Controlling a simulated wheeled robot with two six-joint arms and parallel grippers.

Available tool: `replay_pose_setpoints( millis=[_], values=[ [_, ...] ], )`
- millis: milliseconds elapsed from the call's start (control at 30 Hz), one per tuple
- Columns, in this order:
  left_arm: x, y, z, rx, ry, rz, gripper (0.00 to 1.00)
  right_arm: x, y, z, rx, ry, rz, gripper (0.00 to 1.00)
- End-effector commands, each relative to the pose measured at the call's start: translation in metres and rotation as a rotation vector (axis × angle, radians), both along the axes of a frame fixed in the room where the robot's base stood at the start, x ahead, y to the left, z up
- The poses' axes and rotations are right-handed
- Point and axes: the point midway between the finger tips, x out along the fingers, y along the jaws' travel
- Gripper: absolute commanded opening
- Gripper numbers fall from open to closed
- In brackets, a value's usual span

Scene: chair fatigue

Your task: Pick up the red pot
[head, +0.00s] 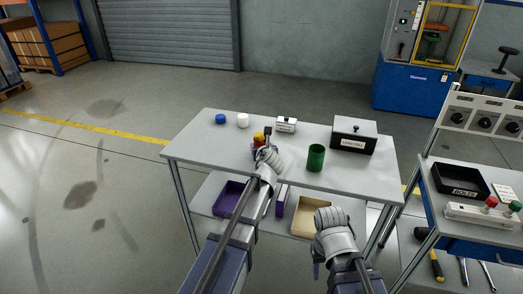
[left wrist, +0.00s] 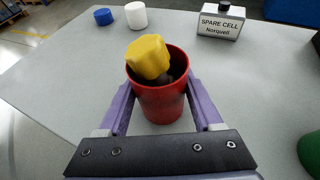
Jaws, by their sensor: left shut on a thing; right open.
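The red pot (left wrist: 161,101) stands upright in the left wrist view, with a yellow piece (left wrist: 148,57) resting in its mouth and sticking out above the rim. Something dark inside the pot is mostly hidden. My left gripper (left wrist: 162,108) is shut on the red pot, one purple finger against each side. In the head view my left gripper (head: 262,149) covers most of the pot, and the yellow piece (head: 259,138) shows above it. I cannot tell if the pot touches the table. My right gripper (head: 330,220) is open and empty at the table's front, low in view.
On the white table (head: 215,146) are a blue cap (head: 220,119), a white cylinder (head: 243,120), a spare cell box (head: 287,125), a green cup (head: 316,158) and a labelled box (head: 353,135). A purple bin (head: 229,200) and beige tray (head: 310,217) sit on the shelf below.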

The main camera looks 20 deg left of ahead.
Motion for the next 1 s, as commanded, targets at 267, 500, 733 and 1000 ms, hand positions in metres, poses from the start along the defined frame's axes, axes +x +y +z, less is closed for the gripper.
replay_pose_setpoints(
  millis=[267, 500, 733, 1000],
  values=[
    [0.000, 0.000, 0.000, 0.000, 0.000, 0.000, 0.20, 0.000, 0.000, 0.000, 0.000, 0.000, 0.000, 0.50],
    [0.000, 0.000, 0.000, 0.000, 0.000, 0.000, 0.10, 0.000, 0.000, 0.000, 0.000, 0.000, 0.000, 0.50],
    [0.000, 0.000, 0.006, 0.000, 0.000, 0.000, 0.10, 0.000, 0.000, 0.006, 0.000, 0.000, 0.000, 0.50],
    [0.000, 0.000, 0.035, 0.000, 0.000, 0.000, 0.10, 0.000, 0.000, 0.035, 0.000, 0.000, 0.000, 0.50]
  ],
)
